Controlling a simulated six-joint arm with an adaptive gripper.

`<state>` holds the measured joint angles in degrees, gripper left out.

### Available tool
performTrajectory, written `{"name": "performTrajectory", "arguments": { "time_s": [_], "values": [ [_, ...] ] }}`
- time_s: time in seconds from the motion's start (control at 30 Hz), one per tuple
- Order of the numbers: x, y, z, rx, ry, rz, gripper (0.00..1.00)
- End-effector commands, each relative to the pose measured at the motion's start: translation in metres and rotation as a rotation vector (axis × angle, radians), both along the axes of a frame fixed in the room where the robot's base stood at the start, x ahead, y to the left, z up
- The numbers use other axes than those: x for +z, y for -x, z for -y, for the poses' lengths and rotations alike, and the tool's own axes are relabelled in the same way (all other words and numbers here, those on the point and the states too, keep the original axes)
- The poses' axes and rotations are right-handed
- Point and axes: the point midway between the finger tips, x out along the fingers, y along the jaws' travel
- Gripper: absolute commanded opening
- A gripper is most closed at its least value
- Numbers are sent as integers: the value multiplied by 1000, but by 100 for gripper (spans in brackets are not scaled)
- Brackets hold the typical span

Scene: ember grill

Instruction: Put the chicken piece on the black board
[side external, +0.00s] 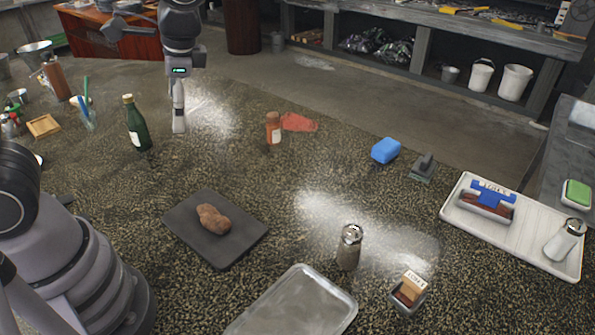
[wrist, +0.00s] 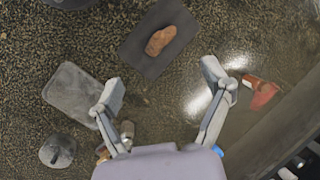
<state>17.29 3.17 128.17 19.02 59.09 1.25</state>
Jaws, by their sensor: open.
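The chicken piece (side external: 214,218) is brown and lumpy and lies on the black board (side external: 240,250), a flat dark rectangle on the speckled counter. In the wrist view the chicken piece (wrist: 160,41) rests near the middle of the black board (wrist: 148,66), beyond my fingertips. My gripper (side external: 179,125) is above the counter behind the board in the side view, clear of the chicken. In the wrist view my gripper (wrist: 165,80) has its two fingers spread wide with nothing between them.
A green bottle (side external: 138,127) stands left of my gripper, and an orange-red shaker (side external: 273,128) stands to its right. A metal tray (side external: 295,305) and a glass shaker (side external: 349,247) are right of the board. A white tray (side external: 470,222) is at far right. Counter around the board is clear.

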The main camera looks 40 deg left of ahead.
Motion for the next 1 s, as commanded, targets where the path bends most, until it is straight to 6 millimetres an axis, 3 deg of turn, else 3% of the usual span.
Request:
{"name": "performTrajectory", "arguments": {
  "time_s": [0.03, 0.2, 0.4, 0.6, 1.0],
  "values": [
    [19, 13, -8, 68, 59, 81, 79],
    [58, 57, -21, 258, 235, 327, 79],
    [78, 94, -24, 397, 372, 543, 79],
    [82, 106, -23, 439, 419, 620, 79],
    [83, 105, -23, 438, 419, 620, 79]
  ]
}}
